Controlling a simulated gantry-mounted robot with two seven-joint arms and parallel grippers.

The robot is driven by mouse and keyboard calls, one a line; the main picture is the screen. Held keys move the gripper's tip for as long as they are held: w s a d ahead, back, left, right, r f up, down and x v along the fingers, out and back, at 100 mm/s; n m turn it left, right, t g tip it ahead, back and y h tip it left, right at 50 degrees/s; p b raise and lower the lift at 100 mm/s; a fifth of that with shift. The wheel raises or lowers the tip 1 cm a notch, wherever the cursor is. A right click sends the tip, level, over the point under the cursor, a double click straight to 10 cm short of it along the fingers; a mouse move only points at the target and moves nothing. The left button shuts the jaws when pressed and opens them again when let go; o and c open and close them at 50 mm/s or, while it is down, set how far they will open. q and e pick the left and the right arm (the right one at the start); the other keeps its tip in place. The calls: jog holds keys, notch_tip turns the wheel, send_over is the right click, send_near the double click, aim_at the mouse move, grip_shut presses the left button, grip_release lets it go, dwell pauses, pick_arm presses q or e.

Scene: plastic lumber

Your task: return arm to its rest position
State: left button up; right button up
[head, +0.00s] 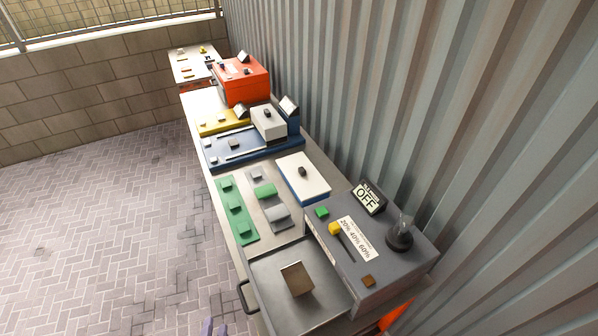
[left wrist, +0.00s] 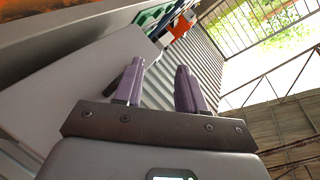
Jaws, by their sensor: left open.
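My left gripper (left wrist: 157,88) shows in the left wrist view with two purple fingers spread apart and nothing between them. In the head view only a purple fingertip of it (head: 207,327) shows at the bottom edge, over the paved floor and left of the bench. It is apart from the bench and everything on it. The rest of the left arm is hidden below the head view. My right gripper is in neither view.
A long bench runs along the corrugated wall (head: 420,110). It carries a grey machine (head: 385,262) with an OFF display (head: 368,197), an open tray (head: 268,272) with a brown block (head: 297,279), a green strip (head: 237,212), and blue and orange machines (head: 245,80). The paved floor (head: 100,220) at left is clear.

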pick_arm(q)
jog(key=s+r+n+g+h, duration=0.3)
jog(key=s+r+n+g, duration=0.25)
jog(key=s+g, duration=0.6)
notch_tip(320, 180, up, 14)
jog(key=s+n+p, duration=0.1)
jog(key=p, duration=1.4)
jog(key=shift+r, duration=0.2)
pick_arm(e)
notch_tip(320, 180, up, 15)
